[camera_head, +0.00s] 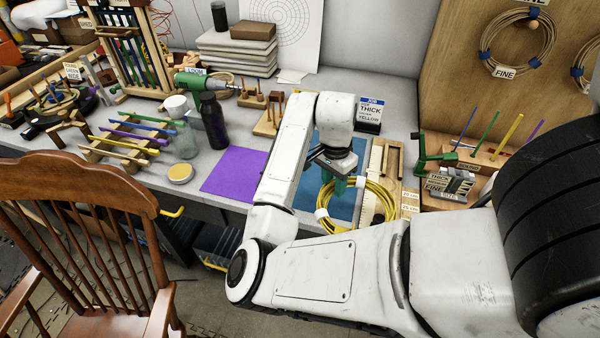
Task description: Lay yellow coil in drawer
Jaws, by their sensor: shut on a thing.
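My gripper (341,186), with teal fingers, is shut on the yellow coil (385,197) at its upper left part, over the front of the blue mat (312,181). The coil is a loose ring of several strands with a white band at its left. My arm hides its lower edge, and I cannot tell whether it touches the bench. Dark drawers with yellow handles show under the bench at left. The upper one (184,232) and the lower one (213,250) are partly hidden by the chair and my arm.
A wooden chair (85,195) stands at front left, close to the drawers. A purple sheet (236,172), a dark bottle (213,122) and a round tin (180,173) are on the bench (400,125). A job sign (370,113) reads "thick" and "yellow". Wooden racks with colored rods stand at left.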

